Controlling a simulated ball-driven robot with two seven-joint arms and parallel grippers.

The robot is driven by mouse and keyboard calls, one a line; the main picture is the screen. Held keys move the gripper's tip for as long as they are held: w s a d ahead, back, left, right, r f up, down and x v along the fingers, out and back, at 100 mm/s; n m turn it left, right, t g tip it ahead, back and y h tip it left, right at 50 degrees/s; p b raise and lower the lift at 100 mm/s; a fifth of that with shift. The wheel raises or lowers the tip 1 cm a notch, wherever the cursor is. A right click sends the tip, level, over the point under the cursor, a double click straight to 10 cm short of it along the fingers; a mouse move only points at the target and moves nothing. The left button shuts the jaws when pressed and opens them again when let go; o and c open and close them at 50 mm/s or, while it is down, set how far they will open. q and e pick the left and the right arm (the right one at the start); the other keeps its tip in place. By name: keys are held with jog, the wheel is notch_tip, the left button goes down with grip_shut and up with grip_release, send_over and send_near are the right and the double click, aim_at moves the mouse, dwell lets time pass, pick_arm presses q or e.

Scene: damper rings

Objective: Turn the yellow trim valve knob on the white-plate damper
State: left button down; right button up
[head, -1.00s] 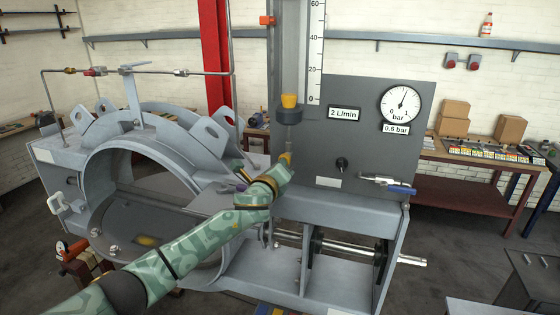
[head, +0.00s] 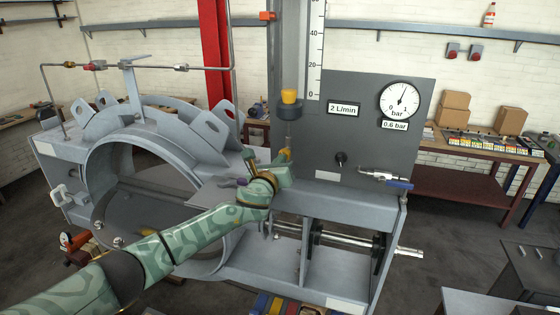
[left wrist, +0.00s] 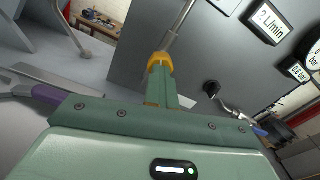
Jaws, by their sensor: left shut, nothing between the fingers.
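The stem (head: 289,136) runs up to a dark collar with a yellow cup-shaped piece (head: 290,97) at the foot of the scaled flow tube. I cannot make out a clear yellow trim knob; one may be behind my fingers. A white plate (head: 327,175) is on the panel. My right gripper is out of view.
The panel carries a pressure gauge (head: 401,100), a black knob (head: 340,159) and a blue-handled valve (head: 398,184). A purple-handled lever (left wrist: 48,94) lies left of my fingers. A shaft (head: 400,251) runs below.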

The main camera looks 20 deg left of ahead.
pick_arm(q)
jog(key=m, duration=0.4)
jog(key=shift+m, duration=0.3)
jog(key=c, duration=1.7)
grip_release()
jog(key=shift+s, duration=0.15)
jog(key=shift+s, duration=0.85)
jog(key=shift+s+a, duration=0.15)
jog(key=shift+s, duration=2.9)
